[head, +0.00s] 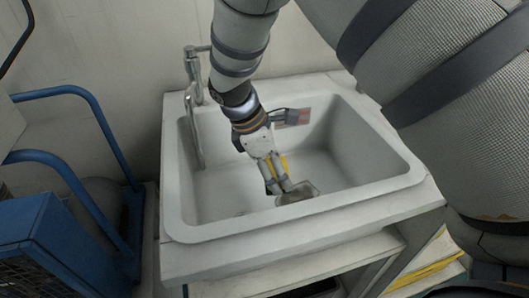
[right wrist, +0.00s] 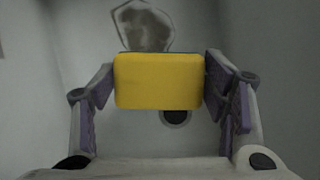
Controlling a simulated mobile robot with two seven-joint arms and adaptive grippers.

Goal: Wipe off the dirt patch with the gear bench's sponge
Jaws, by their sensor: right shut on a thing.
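The yellow sponge (right wrist: 158,82), with a thin teal edge at its top, sits between the two fingers of my right gripper (head: 279,185). In the head view only a bit of the yellow sponge (head: 284,164) shows beside the fingers. My right gripper is shut on it and is down inside the sink basin. The dirt patch (head: 299,193) is a grey-brown blotch in the basin, right by the fingertips. In the right wrist view the dirt patch (right wrist: 146,28) lies just beyond the sponge, its lower edge partly hidden. Whether the sponge touches it I cannot tell. My left gripper is out of view.
The pale sink (head: 185,222) has raised walls around my right gripper. A metal tap (head: 193,75) stands at its back left. A dark drain (right wrist: 176,118) shows below the sponge in the wrist view. A blue cart (head: 48,235) stands at the left.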

